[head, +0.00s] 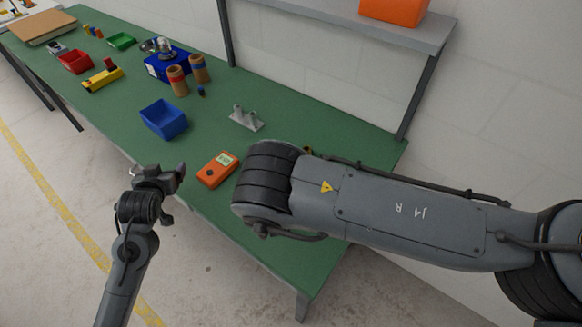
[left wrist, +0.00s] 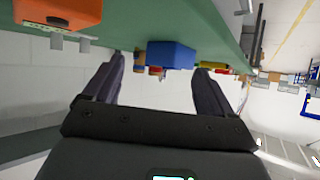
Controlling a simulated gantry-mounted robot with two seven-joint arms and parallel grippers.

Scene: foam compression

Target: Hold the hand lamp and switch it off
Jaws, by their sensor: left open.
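A yellow, long object (head: 103,78) with a red part on it lies on the green bench, left of the blue bin; it may be the hand lamp, but it is too small to be sure. Something yellow also shows beyond the blue bin in the left wrist view (left wrist: 214,69). No lit lamp or switch can be made out. My left gripper (head: 181,179) is open and empty at the bench's front edge, apart from the yellow object. Its two fingers (left wrist: 155,82) are spread in the left wrist view. My right gripper is out of view.
On the green bench (head: 320,135) are a blue bin (head: 163,119), an orange meter (head: 217,170), a grey bracket (head: 246,118), cardboard tubes (head: 178,81), a red bin (head: 75,62) and a green bin (head: 121,41). My right arm covers the near right part. A shelf (head: 370,22) stands behind.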

